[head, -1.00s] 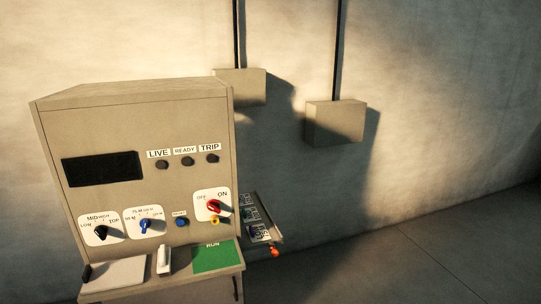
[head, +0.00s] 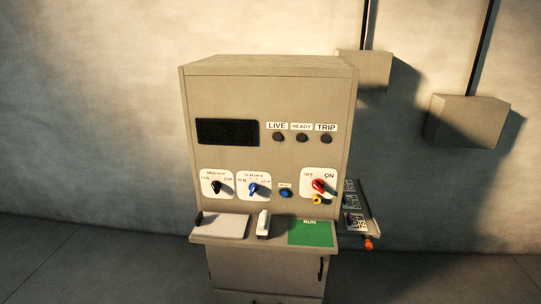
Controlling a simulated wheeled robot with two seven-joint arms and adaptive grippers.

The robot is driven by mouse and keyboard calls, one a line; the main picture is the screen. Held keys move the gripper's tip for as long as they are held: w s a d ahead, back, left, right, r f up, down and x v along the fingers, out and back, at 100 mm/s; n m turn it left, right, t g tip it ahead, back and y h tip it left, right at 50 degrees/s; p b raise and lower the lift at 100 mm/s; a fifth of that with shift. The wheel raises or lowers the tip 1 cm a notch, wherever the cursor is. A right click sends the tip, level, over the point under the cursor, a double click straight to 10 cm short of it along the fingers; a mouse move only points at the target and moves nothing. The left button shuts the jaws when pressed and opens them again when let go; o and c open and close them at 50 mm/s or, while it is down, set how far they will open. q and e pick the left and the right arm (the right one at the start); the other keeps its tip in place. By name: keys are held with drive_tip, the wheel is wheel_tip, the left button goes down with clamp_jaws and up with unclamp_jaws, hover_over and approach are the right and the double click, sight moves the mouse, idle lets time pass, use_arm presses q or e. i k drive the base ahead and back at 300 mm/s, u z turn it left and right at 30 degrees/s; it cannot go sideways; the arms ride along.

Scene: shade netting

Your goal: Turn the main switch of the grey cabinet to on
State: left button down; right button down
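The grey cabinet (head: 268,92) stands upright near the middle of the head view, its front facing me. Its main switch (head: 319,186) is a red rotary handle on a white plate with OFF at the left and ON at the right. The handle looks slanted; I cannot tell for sure which mark it points to. A small yellow part (head: 318,199) sits just below the handle. The lamps under LIVE (head: 278,137), READY (head: 302,138) and TRIP (head: 326,139) are dark. Neither of my grippers is in view.
A shelf (head: 270,239) juts from the cabinet front, bearing a pale sheet, a white block (head: 263,224) and a green RUN card (head: 310,233). Black (head: 215,188) and blue (head: 254,189) knobs sit left. A side panel (head: 357,210) with an orange-red part sticks out right. Floor at both sides is clear.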

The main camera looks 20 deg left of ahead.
sight(318, 184)
drive_tip(key=z, duration=1.7)
drive_tip(key=i, duration=1.25)
drive_tip(key=u, duration=1.85)
